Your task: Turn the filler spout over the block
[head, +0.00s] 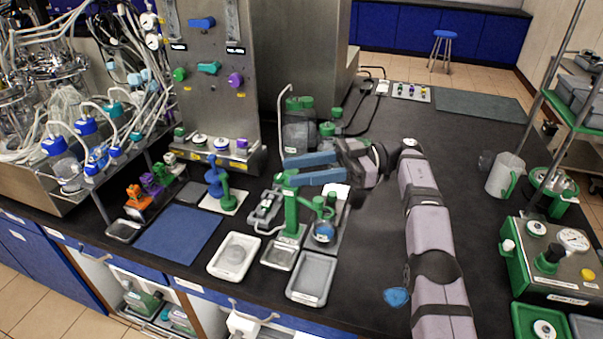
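The filler appears to be the green upright post (291,208) with a green head, standing near the front of the dark bench in the head view. My gripper (285,171) reaches in from the right with two blue fingers spread apart. The fingertips are at the post's top and partly cover it. I cannot tell whether they touch it, or which way the spout points. A small grey block-like piece (265,207) sits just left of the post. A green clamp-like unit (322,206) with a round blue-and-clear part stands to its right.
A white tray (220,270) and a grey tray (290,291) lie in front. A blue mat (160,247) lies further left. Green-capped bottles (300,135) stand behind my gripper. A steel valve panel (225,112) rises behind left.

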